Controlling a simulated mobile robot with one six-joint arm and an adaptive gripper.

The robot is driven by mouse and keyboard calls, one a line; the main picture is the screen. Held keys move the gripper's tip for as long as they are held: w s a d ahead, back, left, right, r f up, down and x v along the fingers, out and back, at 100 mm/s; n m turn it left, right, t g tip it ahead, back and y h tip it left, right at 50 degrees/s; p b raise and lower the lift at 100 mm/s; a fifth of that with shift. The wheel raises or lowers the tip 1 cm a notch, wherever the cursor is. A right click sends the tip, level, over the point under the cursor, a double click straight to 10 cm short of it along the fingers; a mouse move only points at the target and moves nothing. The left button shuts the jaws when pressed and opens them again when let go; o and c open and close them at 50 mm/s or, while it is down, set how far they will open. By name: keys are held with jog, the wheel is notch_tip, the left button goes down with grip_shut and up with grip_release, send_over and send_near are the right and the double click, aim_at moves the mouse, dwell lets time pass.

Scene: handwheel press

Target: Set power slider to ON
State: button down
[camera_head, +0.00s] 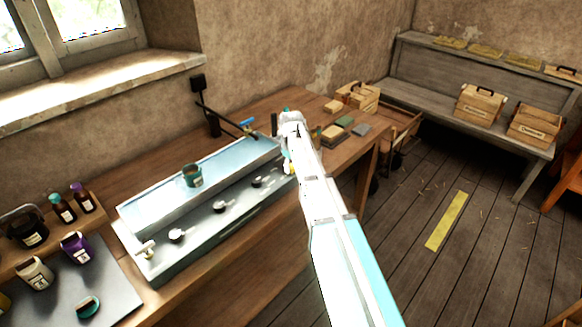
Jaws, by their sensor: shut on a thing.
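A long console (205,222) with a pale blue top stands on the wooden workbench, and several small knobs or levers line its sloping front. My gripper (289,167) is at the right end of this front, partly hidden by my white arm. It is shut on a small part there, which appears to be the power slider. The slider itself and its ON marking cannot be made out behind the gripper and arm.
A teal cup (192,175) stands on the console top. Bottles and jars stand at the left on the bench (105,192). Small boxes and coloured blocks (345,122) lie at its right end. A shelf bench (430,100) with wooden crates stands at the back right.

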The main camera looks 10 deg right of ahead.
aim_at(280, 165)
jog(key=shift+w+a, duration=0.9)
jog(key=shift+w, duration=0.3)
jog(key=shift+w+a, duration=0.9)
jog(key=shift+w, duration=0.25)
jog(key=shift+c, duration=1.6)
grip_release()
jog(key=shift+s+d, duration=0.1)
